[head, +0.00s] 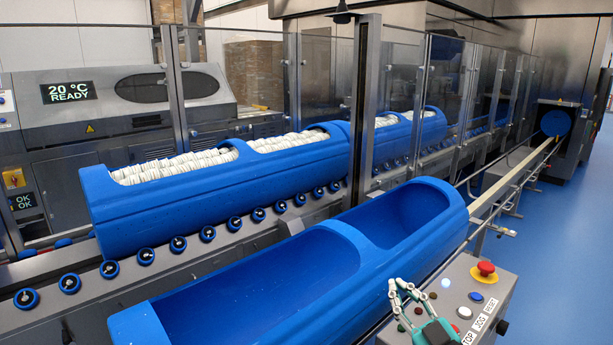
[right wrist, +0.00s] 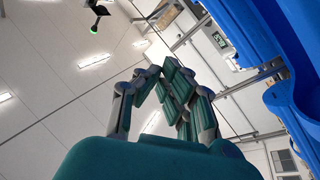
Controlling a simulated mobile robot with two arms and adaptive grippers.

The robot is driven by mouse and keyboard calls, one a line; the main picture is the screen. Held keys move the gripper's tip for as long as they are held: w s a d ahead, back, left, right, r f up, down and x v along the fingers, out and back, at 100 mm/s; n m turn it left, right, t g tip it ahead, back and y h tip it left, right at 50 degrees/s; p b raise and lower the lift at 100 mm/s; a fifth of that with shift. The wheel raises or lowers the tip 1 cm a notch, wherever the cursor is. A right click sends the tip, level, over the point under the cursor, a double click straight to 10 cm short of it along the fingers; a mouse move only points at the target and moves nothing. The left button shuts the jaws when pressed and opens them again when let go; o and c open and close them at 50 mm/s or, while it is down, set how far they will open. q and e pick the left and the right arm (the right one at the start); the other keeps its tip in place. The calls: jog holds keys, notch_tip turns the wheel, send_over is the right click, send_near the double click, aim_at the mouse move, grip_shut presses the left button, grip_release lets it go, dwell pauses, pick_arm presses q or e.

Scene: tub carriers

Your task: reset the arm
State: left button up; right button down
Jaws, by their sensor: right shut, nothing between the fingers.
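My right gripper (head: 403,289) is at the lower right of the head view, beside the button panel (head: 462,296) and in front of the near empty blue tub carrier (head: 290,285). Its fingers are shut with nothing between them. In the right wrist view the gripper (right wrist: 166,74) points up towards the ceiling, fingertips together and touching nothing. My left gripper is not in view.
The panel carries a red stop button (head: 486,268) and several smaller buttons. Another blue carrier (head: 225,195), filled with white items, stands on the roller conveyor (head: 145,257) behind. A rail (head: 515,175) runs to the back right. Blue floor (head: 575,215) is clear at right.

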jog(key=s+d+f+m+g+h, duration=0.3)
jog(key=s+d+f+m+h, duration=0.15)
jog(key=f+h, duration=0.2)
jog(key=s+d+f+m+g+h, duration=0.3)
jog(key=s+d+f+m+h, duration=0.15)
jog(key=s+f+m, duration=0.2)
jog(key=s+a+f+n+g+y, duration=0.1)
jog(key=s+a+f+g, duration=0.2)
jog(key=s, duration=0.4)
jog(key=s+a+f+n+g+y, duration=0.1)
jog(key=s+f+g, duration=0.3)
jog(key=s+f, duration=0.25)
jog(key=s+a+f+n+g+y, duration=0.1)
jog(key=s+a+f+g, duration=0.25)
jog(key=s, duration=0.45)
notch_tip(320, 180, down, 24)
jog(key=s+d+f+g, duration=0.1)
jog(key=s+d+f, duration=0.1)
jog(key=s+f, duration=0.6)
jog(key=s+d+f+g, duration=0.1)
jog(key=s+d+f, duration=0.1)
jog(key=s+f, duration=0.7)
jog(key=shift+s+f+n, duration=0.3)
jog(key=shift+f+n, duration=0.1)
jog(key=shift+f, duration=0.1)
